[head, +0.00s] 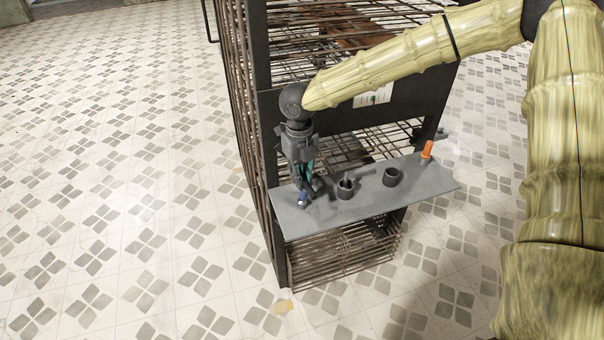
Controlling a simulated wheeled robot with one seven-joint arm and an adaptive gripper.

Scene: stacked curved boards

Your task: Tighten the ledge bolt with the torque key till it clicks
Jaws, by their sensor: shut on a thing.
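My gripper (302,192) points down over the left end of the grey ledge (300,221). It is shut on a small blue-ended item (303,199), mostly hidden by the fingers. I cannot tell whether this is the torque key, or whether it touches the ledge. Right of the gripper, a dark round holder (345,190) stands on the ledge with something small and pale in its mouth. A second dark holder (392,177) stands further right and looks empty. An orange upright piece (427,150) is at the ledge's right end. I cannot make out the ledge bolt for certain.
A dark barred rack (256,60) rises behind the ledge, with a dark panel bearing a white card (374,96). Brown boards (345,35) lie inside it. A wire basket (340,258) is below the ledge. The tiled floor to the left is mostly clear.

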